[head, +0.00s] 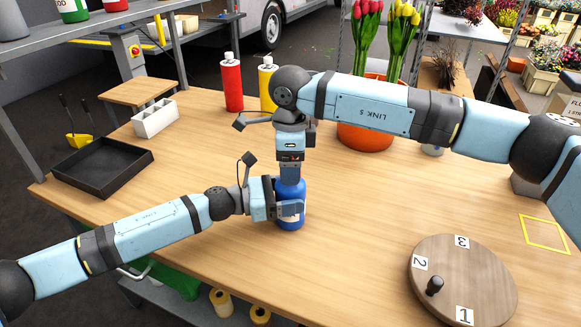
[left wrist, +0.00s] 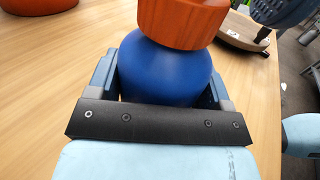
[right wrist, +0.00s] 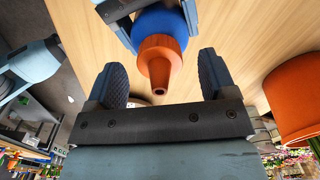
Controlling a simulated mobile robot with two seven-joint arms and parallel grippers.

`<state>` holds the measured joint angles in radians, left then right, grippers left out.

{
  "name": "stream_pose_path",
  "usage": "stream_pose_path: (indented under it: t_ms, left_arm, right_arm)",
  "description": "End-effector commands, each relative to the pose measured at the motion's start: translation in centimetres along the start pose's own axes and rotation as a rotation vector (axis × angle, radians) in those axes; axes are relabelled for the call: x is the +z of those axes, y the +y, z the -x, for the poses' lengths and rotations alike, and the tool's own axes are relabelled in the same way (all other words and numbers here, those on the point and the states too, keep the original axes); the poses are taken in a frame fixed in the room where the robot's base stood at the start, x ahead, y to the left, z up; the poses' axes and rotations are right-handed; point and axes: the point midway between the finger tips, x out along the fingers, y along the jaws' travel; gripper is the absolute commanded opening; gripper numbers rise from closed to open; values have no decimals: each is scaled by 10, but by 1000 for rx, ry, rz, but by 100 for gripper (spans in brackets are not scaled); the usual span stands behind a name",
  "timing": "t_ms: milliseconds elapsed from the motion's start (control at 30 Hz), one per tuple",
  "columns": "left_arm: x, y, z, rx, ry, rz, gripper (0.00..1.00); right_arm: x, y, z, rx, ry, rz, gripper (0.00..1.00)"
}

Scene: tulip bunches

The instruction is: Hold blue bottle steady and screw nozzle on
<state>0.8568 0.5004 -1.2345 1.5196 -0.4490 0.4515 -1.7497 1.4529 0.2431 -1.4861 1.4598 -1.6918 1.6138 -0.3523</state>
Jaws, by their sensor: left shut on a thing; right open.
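The blue bottle (head: 291,216) stands upright on the wooden table near its front edge. My left gripper (head: 281,208) is shut around its body from the left; both fingers flank the blue bottle (left wrist: 168,72) in the left wrist view. An orange nozzle (left wrist: 183,18) sits on top of the bottle. My right gripper (head: 290,178) points down above the bottle. In the right wrist view its fingers (right wrist: 161,82) are open, with the tapered nozzle (right wrist: 160,62) between and beyond them. The head view hides the nozzle behind the right gripper.
A red bottle (head: 231,82) and a yellow bottle (head: 267,84) stand behind. An orange pot (head: 366,136) with tulips is at the back. A round numbered turntable (head: 480,275) is at front right, a black tray (head: 101,166) at left, a white divided box (head: 155,118) behind it.

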Motion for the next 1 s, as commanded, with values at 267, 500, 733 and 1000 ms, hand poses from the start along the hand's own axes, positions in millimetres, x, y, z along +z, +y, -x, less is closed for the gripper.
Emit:
stream_pose_path:
  t_ms: [267,500,733,1000]
  left_arm:
    - [0,0,0,0,0,0,7]
    - [0,0,0,0,0,0,7]
    - [0,0,0,0,0,0,7]
    - [0,0,0,0,0,0,92]
  right_arm:
    - [0,0,60,-3,-1,0,77]
    - [0,0,96,-1,-2,0,77]
    - [0,0,105,1,0,0,77]
    - [0,0,105,1,-1,0,77]
